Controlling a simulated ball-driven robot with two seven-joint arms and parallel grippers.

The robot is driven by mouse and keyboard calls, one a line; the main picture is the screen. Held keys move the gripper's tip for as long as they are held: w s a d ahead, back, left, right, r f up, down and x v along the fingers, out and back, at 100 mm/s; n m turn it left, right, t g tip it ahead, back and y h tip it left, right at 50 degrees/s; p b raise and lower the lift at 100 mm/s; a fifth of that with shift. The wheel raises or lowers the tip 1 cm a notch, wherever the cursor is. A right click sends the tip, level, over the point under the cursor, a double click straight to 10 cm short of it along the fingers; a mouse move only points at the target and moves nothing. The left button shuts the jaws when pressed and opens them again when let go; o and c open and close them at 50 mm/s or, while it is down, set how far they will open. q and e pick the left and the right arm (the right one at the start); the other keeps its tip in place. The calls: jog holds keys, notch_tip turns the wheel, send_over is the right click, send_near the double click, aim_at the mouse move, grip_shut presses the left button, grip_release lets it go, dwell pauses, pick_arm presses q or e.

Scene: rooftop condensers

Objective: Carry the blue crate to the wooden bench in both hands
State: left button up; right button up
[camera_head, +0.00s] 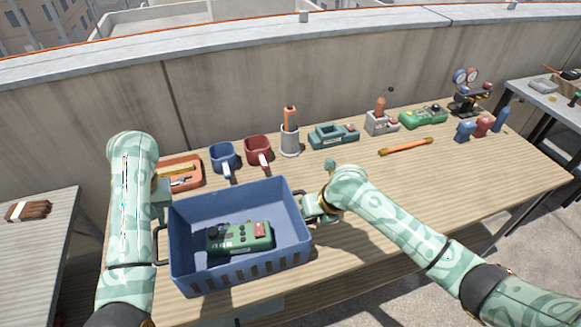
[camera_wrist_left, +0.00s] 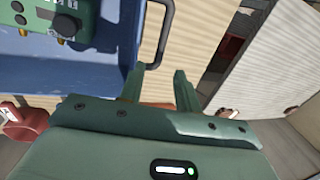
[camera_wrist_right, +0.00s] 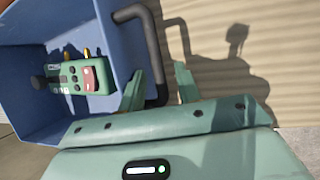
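The blue crate (camera_head: 285,195) is at the front left of the slatted wooden bench (camera_head: 440,180) and appears to rest on it. A green device with knobs and a red patch (camera_head: 240,237) lies inside. My left gripper (camera_head: 161,196) is at the crate's left side. In the left wrist view its fingers (camera_wrist_left: 157,82) are apart, with the dark left handle (camera_wrist_left: 167,35) just past the tips. My right gripper (camera_head: 308,206) is at the right side. In the right wrist view its fingers (camera_wrist_right: 158,80) are apart, with the dark right handle (camera_wrist_right: 153,50) between them.
Behind the crate are an orange tray (camera_head: 187,172), a blue mug (camera_head: 222,157), a red mug (camera_head: 258,151) and a grey holder (camera_head: 290,140). Several tools stand further right. A grey table (camera_head: 35,250) is at the left, another (camera_head: 545,100) at the far right. A parapet runs behind.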

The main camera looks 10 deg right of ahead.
jog(key=v, duration=1)
jog(key=shift+d, duration=0.15)
jog(key=shift+s+r, duration=0.15)
